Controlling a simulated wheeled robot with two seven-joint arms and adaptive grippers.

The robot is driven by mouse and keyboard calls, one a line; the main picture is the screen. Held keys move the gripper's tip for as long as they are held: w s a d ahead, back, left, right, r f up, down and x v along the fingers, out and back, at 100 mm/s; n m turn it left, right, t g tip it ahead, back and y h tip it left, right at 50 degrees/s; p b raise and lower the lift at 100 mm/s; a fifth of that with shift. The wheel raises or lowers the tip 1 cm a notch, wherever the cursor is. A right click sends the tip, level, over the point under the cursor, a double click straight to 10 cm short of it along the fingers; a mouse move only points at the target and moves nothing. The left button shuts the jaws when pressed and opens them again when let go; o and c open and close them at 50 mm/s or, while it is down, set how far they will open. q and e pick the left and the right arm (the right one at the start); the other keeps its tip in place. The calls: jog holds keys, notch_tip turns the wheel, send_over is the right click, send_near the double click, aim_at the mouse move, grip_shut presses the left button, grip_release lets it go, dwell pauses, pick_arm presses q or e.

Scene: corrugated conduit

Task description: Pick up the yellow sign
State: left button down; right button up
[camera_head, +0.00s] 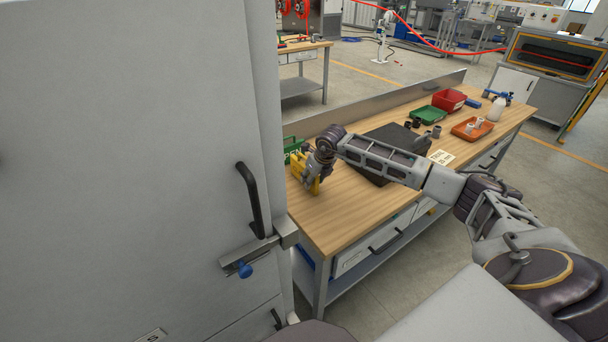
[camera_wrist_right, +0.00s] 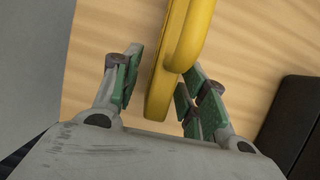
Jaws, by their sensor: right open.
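The yellow sign (camera_head: 298,167) stands on the left end of the wooden workbench, partly hidden by my right gripper. In the right wrist view the yellow sign (camera_wrist_right: 188,40) runs between the green-padded fingers. My right gripper (camera_head: 314,178) is at the sign, reaching down over it. It is open, with a finger on each side of the sign (camera_wrist_right: 163,80). A gap shows on the left; whether the right fingers touch it is unclear. My left gripper is not in view.
A green object (camera_head: 292,145) stands behind the sign. A dark case (camera_head: 372,175) lies to its right on the workbench (camera_head: 345,218). Farther right are a green tray (camera_head: 428,115), red bin (camera_head: 449,100) and orange tray (camera_head: 470,129). A tall grey cabinet (camera_head: 130,130) borders the bench's left end.

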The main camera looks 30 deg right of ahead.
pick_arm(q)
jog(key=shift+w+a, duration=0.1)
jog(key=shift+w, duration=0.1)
pick_arm(e)
grip_shut()
jog(key=shift+r, duration=0.1)
jog(key=shift+r, duration=0.5)
notch_tip(320, 180, up, 8)
jog(key=shift+f+b, duration=0.2)
jog(key=shift+b, duration=0.3)
jog(key=shift+r, duration=0.55)
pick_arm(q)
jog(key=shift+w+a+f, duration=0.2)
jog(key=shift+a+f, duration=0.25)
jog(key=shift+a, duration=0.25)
pick_arm(e)
jog(key=shift+r, duration=0.1)
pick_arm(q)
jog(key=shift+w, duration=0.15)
